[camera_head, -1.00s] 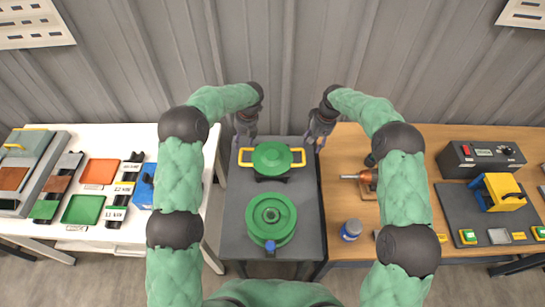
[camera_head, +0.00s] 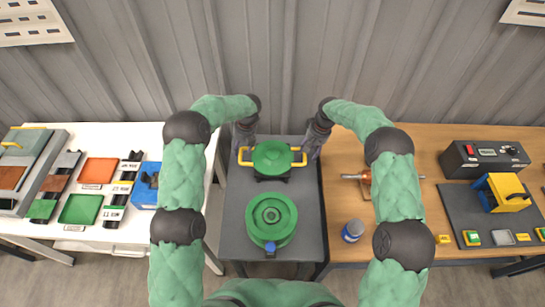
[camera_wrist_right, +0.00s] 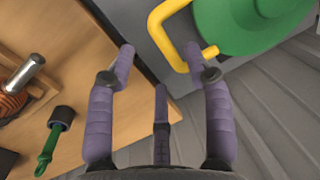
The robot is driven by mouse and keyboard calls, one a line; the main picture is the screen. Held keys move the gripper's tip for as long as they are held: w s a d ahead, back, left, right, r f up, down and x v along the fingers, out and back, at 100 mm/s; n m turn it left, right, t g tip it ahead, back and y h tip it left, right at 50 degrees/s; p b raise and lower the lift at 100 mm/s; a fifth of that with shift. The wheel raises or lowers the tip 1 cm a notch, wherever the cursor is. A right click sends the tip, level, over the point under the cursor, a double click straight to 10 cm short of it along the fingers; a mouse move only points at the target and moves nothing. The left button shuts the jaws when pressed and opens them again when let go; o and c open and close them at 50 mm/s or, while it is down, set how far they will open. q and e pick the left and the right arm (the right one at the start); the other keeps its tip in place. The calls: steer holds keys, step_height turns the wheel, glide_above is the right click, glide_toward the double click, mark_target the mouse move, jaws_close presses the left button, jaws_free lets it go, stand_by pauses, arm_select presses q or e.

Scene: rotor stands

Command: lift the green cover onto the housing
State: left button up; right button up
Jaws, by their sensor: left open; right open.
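The green cover (camera_head: 271,157) is a round lid with a yellow handle on each side. It sits on a dark stand at the back of the grey table (camera_head: 235,205). The green round housing (camera_head: 271,222) stands in front of it, with a blue part at its front. My left gripper (camera_head: 242,152) is open at the left handle. My right gripper (camera_head: 311,152) is open just beside the right handle. In the right wrist view, the yellow handle (camera_wrist_right: 160,35) lies close ahead of the open fingers (camera_wrist_right: 163,52), and part of the cover (camera_wrist_right: 255,22) shows.
The wooden bench (camera_head: 405,205) at right holds a blue-capped container (camera_head: 353,230), a copper-coloured part and a yellow device (camera_head: 500,192). The white table (camera_head: 130,235) at left holds trays and a blue box. A corrugated wall stands close behind.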

mark_target(240, 154)
arm_select(q)
steer(key=shift+x, duration=2.75)
arm_select(e)
steer(key=shift+a+f, duration=0.15)
steer(key=shift+f, duration=0.75)
steer(key=shift+a+f, duration=0.2)
steer(key=shift+f, duration=0.7)
steer(key=shift+a+f, duration=0.15)
steer(key=shift+f, duration=0.75)
arm_select(q)
jaws_close()
arm_select(e)
jaws_close()
arm_select(q)
steer(key=shift+w+r, duration=0.1)
arm_select(e)
steer(key=shift+r, duration=0.1)
